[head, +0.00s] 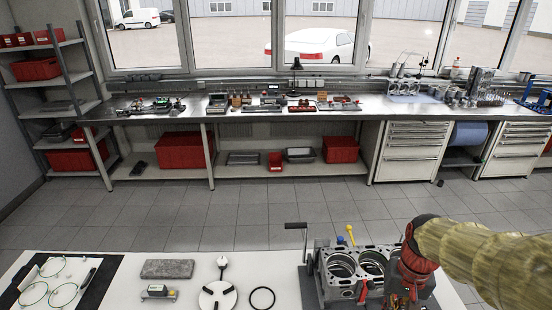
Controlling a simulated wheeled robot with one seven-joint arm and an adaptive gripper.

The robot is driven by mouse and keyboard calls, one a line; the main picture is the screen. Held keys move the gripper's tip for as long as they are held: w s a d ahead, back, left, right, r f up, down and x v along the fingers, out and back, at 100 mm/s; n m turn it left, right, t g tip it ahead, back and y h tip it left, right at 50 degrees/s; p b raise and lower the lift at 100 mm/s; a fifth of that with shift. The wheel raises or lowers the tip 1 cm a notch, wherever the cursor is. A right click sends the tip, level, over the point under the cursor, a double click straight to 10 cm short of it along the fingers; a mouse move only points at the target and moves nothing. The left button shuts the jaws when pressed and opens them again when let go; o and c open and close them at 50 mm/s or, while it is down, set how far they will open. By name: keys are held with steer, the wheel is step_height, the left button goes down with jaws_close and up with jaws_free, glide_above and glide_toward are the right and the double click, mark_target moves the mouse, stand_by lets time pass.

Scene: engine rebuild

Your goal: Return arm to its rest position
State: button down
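My arm, in a yellowish sleeve, reaches in from the right edge of the head view. My gripper (405,291), red and dark, hangs at its end over the right part of an engine block (342,266). The block is grey metal with large round bores and stands on the near white table (215,265). The gripper's fingertips are at the bottom of the view, partly cut off and dark against the block. I cannot tell whether they touch it, or whether they hold anything.
Left of the block lie a black ring (262,298), a white disc (217,295), a grey slab (167,269), and a dark mat (97,277) with rings. Tiled floor (200,215) separates this table from the long workbench (225,112).

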steer(key=s+a+r+n+t+b, duration=0.3)
steer(key=s+a+r+t+b, duration=0.1)
steer(key=s+a+b, duration=0.4)
steer(key=shift+n+t+h, duration=0.3)
steer(key=shift+t, duration=0.6)
stand_by(0.8)
